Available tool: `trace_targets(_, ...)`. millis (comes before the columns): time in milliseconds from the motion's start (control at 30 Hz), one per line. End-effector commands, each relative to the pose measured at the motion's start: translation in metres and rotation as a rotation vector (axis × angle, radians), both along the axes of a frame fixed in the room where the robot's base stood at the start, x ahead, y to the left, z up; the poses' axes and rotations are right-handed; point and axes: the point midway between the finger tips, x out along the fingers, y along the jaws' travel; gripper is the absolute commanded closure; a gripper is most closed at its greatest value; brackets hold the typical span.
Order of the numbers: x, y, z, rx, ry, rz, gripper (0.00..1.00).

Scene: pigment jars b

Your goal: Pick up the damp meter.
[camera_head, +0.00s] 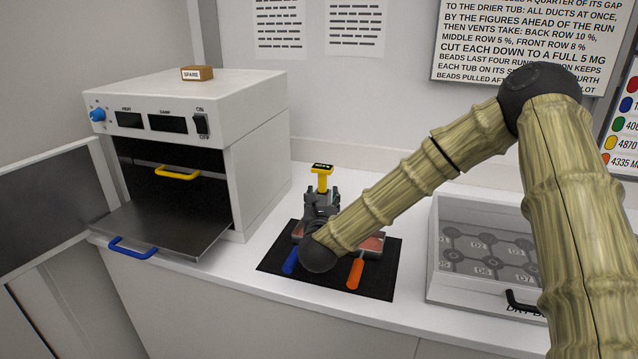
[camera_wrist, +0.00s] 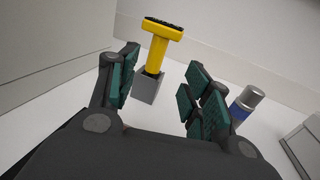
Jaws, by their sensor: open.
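The damp meter, a yellow T-shaped tool with a dark top (camera_head: 322,170), stands upright at the back of the counter, just beyond my gripper (camera_head: 321,191). In the wrist view the yellow meter (camera_wrist: 158,48) stands in a small grey block (camera_wrist: 147,88). My gripper (camera_wrist: 163,68) is open, with its green-padded fingers apart to the left and right of the meter's line. The meter appears ahead of the fingertips, and no contact shows. In the head view my gripper hides the meter's lower part and the block.
A white drier (camera_head: 190,115) with its door open and a tray pulled out stands left. A dark mat (camera_head: 385,285) with blue- and orange-handled tools lies below my arm. A lidded box (camera_head: 435,285) is right. The wrist view shows a silver-and-blue cylinder (camera_wrist: 243,106) beside the right finger.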

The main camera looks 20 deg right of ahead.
Motion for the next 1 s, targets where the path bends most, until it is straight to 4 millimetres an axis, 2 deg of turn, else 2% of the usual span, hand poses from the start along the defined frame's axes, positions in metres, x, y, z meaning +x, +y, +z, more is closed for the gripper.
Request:
trace_targets(33,0.0,0.0,-0.007,0.0,0.0,0.0,0.51)
trace_targets(167,0.003,-0.002,-0.009,0.0,-0.001,-0.002,0.51)
trace_targets(500,0.043,-0.016,-0.008,-0.001,-0.001,-0.002,0.51)
trace_targets(767,0.058,-0.019,-0.008,-0.002,0.0,0.0,0.51)
trace_targets(1000,0.087,-0.026,-0.008,-0.003,-0.001,0.0,0.51)
